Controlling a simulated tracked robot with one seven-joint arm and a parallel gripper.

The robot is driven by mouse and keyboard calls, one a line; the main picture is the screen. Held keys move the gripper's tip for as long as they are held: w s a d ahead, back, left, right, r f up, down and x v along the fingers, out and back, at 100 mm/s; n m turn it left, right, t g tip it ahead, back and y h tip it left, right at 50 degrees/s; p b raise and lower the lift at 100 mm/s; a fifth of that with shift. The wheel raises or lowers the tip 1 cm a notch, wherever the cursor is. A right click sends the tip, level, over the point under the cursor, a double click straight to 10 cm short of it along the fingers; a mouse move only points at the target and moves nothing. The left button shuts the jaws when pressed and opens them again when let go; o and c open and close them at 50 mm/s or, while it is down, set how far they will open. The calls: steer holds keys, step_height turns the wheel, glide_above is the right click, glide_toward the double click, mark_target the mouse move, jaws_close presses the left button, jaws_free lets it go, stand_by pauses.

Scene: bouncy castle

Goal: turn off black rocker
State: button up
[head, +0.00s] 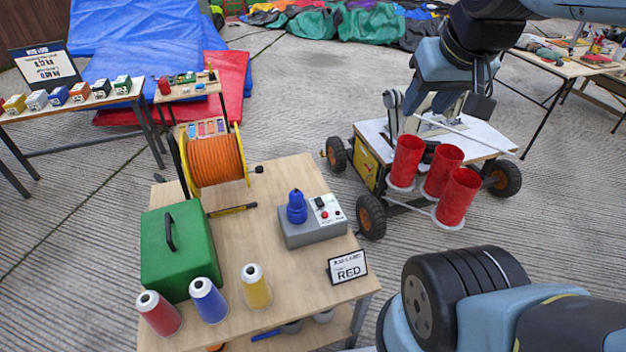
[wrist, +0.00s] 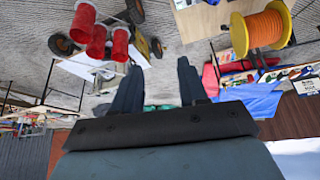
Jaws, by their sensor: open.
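A grey control box (head: 312,232) sits on the wooden table, near its right edge. On its white top panel is a small black rocker (head: 320,202), with a red button (head: 324,215) near it. A blue knob-like part (head: 296,207) stands on the left of the box. The rocker's on or off position is too small to tell. My gripper (wrist: 160,84) is open and empty in the wrist view, its two dark fingers apart. In the head view my arm's end hangs at the upper right, over the cart, well away from the box. The rocker is not seen in the wrist view.
A wheeled cart with red cylinders (head: 442,170) stands to the right. Clear tabletop lies in front of the box.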

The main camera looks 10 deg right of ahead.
steer(key=shift+o, duration=0.6)
steer(key=n+g, duration=0.2)
steer(key=g, duration=0.4)
glide_above(318, 199)
step_height(318, 199, down, 32)
step_height(318, 199, down, 13)
steer(key=shift+w+f, duration=0.1)
steer(key=shift+f, duration=0.05)
steer(key=shift+c, duration=0.2)
